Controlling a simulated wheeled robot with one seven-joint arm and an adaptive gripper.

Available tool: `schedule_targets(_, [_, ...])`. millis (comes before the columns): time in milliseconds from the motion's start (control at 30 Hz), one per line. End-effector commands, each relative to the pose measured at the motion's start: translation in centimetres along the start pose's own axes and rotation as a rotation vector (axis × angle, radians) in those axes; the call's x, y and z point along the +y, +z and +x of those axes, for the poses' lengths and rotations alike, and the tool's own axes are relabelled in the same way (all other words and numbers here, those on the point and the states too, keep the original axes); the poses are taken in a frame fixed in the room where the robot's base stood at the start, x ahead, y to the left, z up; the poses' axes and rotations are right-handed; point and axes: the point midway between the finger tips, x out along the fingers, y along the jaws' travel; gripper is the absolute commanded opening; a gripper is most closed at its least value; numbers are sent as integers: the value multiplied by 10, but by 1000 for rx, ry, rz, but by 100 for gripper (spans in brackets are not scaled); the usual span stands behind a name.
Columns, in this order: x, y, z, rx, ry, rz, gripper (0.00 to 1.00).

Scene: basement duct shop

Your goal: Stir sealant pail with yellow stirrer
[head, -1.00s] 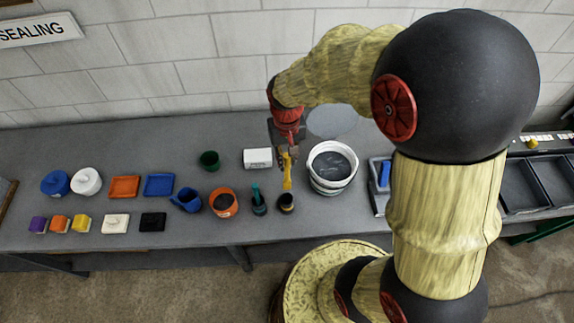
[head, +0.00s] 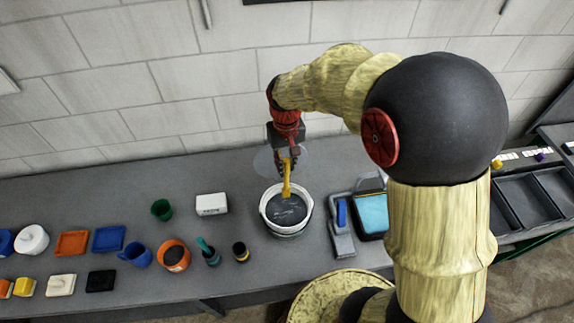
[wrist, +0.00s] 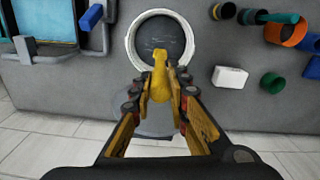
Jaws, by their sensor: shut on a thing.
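My gripper (head: 286,158) is shut on the yellow stirrer (head: 287,180) and holds it upright over the sealant pail. The white pail (head: 266,221) stands on the grey bench and holds dark grey sealant (head: 288,212). The stirrer's lower end reaches to the sealant in the head view; I cannot tell how deep it goes. In the wrist view the stirrer (wrist: 160,75) sits between the fingers (wrist: 160,92), and the pail (wrist: 132,48) lies just beyond.
Left of the pail are a small dark cup (head: 240,252), a dark jar with a teal tool (head: 210,252), an orange tub (head: 174,256) and a white box (head: 212,204). A device with a cyan screen (head: 372,213) stands to the right. The wall is close behind.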

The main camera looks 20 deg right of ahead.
Motion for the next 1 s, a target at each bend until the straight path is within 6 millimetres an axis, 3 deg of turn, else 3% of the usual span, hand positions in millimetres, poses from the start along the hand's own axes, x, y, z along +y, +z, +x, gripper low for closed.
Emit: schedule_targets(1000, [0,0,75,-1,0,1,0])
